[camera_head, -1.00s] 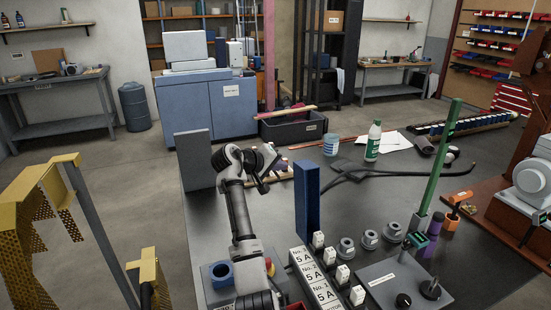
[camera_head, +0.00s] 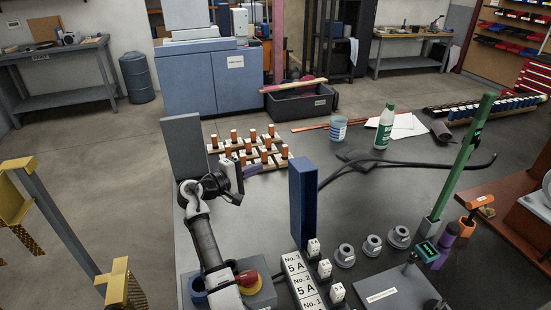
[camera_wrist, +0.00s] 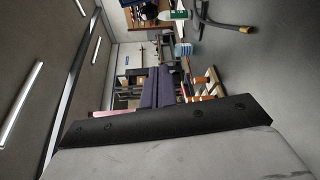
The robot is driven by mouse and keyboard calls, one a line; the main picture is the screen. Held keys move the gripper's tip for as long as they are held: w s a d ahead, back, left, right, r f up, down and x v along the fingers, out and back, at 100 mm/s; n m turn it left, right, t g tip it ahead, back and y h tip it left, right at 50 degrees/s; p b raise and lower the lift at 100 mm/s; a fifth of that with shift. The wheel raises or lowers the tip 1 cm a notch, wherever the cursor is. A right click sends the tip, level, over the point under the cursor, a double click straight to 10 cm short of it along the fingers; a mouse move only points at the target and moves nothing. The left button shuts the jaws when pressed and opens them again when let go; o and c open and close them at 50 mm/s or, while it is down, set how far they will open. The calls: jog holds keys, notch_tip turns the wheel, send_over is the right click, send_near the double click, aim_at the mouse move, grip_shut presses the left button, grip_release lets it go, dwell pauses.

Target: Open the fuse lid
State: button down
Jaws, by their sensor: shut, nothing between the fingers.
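The labelled fuse row (camera_head: 298,277) stands at the table's near edge, with white 5 A label faces. White switch-like blocks (camera_head: 325,268) stand along its right side. A tall blue upright piece (camera_head: 303,205) rises behind the row. I cannot tell which part is the fuse lid. My gripper (camera_head: 252,170) is above the table, left of the blue piece and well apart from the fuse row. Its purple fingers (camera_wrist: 156,88) also show in the wrist view, shut and empty. The fuse row is not recognisable in the wrist view.
Orange-topped pegs on wooden strips (camera_head: 262,147) stand just behind my gripper. A grey upright panel (camera_head: 184,145) is to its left. Black cable (camera_head: 420,163), a green-labelled bottle (camera_head: 385,127) and a green post (camera_head: 465,150) are farther right.

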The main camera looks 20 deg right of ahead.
jog(key=b+x, duration=0.4)
jog(key=x, duration=0.6)
jog(key=s+p, duration=0.1)
jog(key=s, duration=0.1)
jog(key=s+r+p, duration=0.1)
jog(key=s+p, duration=0.1)
jog(key=shift+s+d, duration=0.1)
